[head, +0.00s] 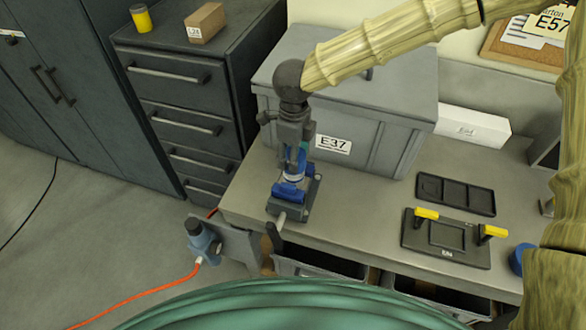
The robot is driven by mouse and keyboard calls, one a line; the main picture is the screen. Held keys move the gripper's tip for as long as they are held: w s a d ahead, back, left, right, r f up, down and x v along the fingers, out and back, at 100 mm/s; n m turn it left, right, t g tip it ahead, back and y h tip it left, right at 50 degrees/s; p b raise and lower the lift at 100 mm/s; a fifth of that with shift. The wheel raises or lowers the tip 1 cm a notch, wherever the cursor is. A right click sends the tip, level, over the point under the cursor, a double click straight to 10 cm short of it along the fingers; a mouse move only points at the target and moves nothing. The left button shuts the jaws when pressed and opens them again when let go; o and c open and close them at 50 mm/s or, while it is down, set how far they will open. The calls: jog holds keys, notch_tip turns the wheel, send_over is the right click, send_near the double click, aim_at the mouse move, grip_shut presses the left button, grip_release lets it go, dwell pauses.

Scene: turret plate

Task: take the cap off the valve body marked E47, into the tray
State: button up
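My gripper (292,150) points down over a blue valve body (288,190) that stands in a dark grey fixture (300,208) near the table's left end. Its fingers reach down at the top of that body, around or just above a blue part with a pale band. I cannot tell whether they are closed on it. No E47 mark is readable on this body. Another blue-grey body with a dark top (200,238) sits beside a grey plate at the table's left end, with an orange hose on it. A black tray with compartments (455,194) lies on the table, looking empty.
A large grey lidded bin (385,140) labelled E37 stands close behind the gripper. A black plate with yellow clamps (445,240), a blue round thing (522,259) and a white box (472,126) are to the right. Table between fixture and clamp plate is clear.

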jog(key=shift+r, duration=2.05)
